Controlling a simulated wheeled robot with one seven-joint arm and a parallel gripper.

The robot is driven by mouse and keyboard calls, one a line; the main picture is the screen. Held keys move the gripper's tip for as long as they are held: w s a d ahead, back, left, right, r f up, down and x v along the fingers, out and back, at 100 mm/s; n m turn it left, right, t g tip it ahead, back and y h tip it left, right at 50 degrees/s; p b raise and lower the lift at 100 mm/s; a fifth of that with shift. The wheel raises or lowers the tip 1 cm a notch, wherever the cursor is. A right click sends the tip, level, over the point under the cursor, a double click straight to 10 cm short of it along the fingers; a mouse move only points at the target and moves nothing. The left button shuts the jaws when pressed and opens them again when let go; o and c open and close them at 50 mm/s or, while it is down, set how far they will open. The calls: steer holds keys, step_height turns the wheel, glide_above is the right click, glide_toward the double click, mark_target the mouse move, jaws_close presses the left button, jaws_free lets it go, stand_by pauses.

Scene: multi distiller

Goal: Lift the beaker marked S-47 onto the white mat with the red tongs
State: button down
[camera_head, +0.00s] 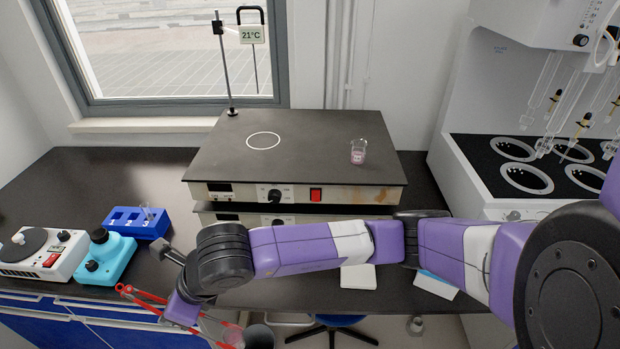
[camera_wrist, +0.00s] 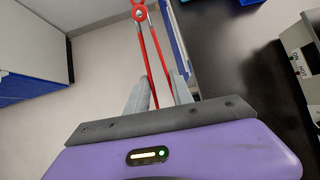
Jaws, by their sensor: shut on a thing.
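The red tongs (camera_head: 145,297) are in my gripper, low at the left front of the head view, by the counter's front edge. In the wrist view the tongs (camera_wrist: 140,14) run up from between the two grey fingers of my gripper (camera_wrist: 160,92), which is shut on them. A clear beaker with pink contents and a label (camera_head: 358,152) stands upright on the hotplate; its marking is too small to read. Another pinkish clear vessel (camera_head: 233,334) shows by the tongs' lower end; I cannot tell whether they grip it. A white mat (camera_head: 358,277) lies at the counter's front, partly behind my arm.
A hotplate (camera_head: 225,165) with a stand fills the middle back. A blue rack (camera_head: 136,223), a teal device (camera_head: 108,256) and a white device (camera_head: 38,253) stand at left. A distiller (camera_head: 465,160) stands at right. A flat white-and-blue item (camera_head: 436,286) lies right of the mat.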

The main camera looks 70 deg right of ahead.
steer(key=shift+d, duration=0.35)
steer(key=s+d+r, duration=0.3)
steer(key=d, duration=0.6)
steer(key=s+d+r, duration=0.3)
steer(key=d, duration=0.5)
steer(key=s+d+r+b, duration=0.1)
steer(key=s+d+r, duration=0.5)
steer(key=s+d, duration=0.4)
steer(key=s, duration=0.3)
steer(key=shift+s+d+r+n+y+b, duration=0.2)
steer(key=shift+n+y+b, duration=0.1)
steer(key=shift+n, duration=0.1)
